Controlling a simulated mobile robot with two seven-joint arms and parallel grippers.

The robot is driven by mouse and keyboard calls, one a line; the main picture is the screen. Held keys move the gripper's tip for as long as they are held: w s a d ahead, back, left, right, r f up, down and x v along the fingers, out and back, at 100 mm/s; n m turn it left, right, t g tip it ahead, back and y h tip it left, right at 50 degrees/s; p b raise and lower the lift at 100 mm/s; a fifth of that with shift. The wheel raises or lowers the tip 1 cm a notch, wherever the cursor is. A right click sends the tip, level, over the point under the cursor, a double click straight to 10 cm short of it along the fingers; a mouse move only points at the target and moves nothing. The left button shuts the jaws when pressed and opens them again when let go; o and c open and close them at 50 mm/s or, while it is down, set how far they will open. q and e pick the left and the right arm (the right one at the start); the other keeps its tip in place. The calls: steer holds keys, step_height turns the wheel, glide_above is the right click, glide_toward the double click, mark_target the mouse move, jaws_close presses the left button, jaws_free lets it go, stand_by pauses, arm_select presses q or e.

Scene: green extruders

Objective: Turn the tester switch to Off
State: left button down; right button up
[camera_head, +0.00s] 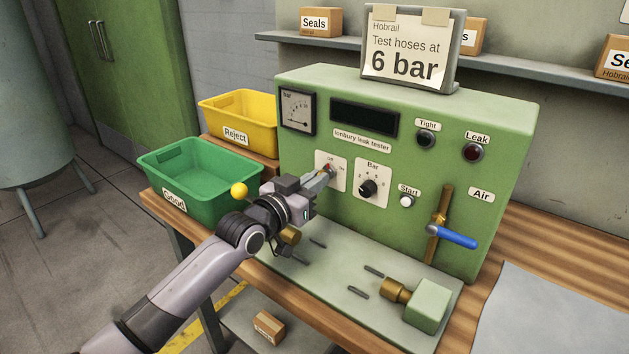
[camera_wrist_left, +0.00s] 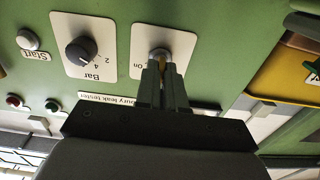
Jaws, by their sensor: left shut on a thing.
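The green leak tester (camera_head: 385,125) stands on the wooden bench. Its Off/On switch sits on a small white plate (camera_head: 337,184), left of the Bar knob (camera_head: 368,187). My left gripper (camera_head: 327,174) reaches in from the left and is shut on the switch. The left wrist view, which is upside down, shows the gripper fingers (camera_wrist_left: 165,72) closed around the switch (camera_wrist_left: 160,52). The fingers cover most of the switch, so I cannot tell which way it points. The word "On" shows on the plate (camera_wrist_left: 138,40) beside the fingers. My right gripper is not in view.
The green Good bin (camera_head: 190,172) and yellow Reject bin (camera_head: 240,112) stand left of the tester. The Start button (camera_head: 406,201) and the blue-handled Air valve (camera_head: 452,237) are to the right. A brass fitting with a green block (camera_head: 425,305) lies in front.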

arm_select(q)
steer(key=shift+f, duration=0.1)
stand_by(0.4)
steer(key=c, duration=1.2)
jaws_free()
steer(key=shift+c, duration=0.2)
steer(key=shift+s, duration=0.1)
steer(key=v, duration=0.7)
